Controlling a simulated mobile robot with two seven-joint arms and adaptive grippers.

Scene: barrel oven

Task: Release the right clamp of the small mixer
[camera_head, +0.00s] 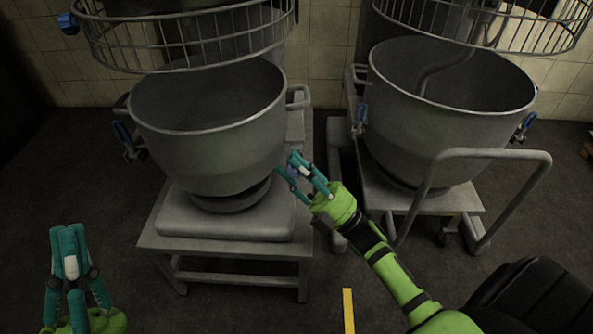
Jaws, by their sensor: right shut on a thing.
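The smaller mixer on the left has a grey metal bowl (205,140) on a low stand. My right gripper (290,167) is at the right side of this bowl, below its grey side handle (299,97). It is shut on a small blue part, which appears to be the right clamp (292,173); the fingers hide most of it. A blue clamp (122,134) shows on the bowl's left side. My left gripper (68,236) is at the lower left, away from the mixers, with its fingertips together and nothing visible between them.
A larger mixer bowl (450,105) stands on the right, with blue clamps on its left (361,114) and right (526,123). A curved trolley handle (490,154) rises before it. Wire guards (190,42) hang above the bowls. Dark floor at the front left is clear.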

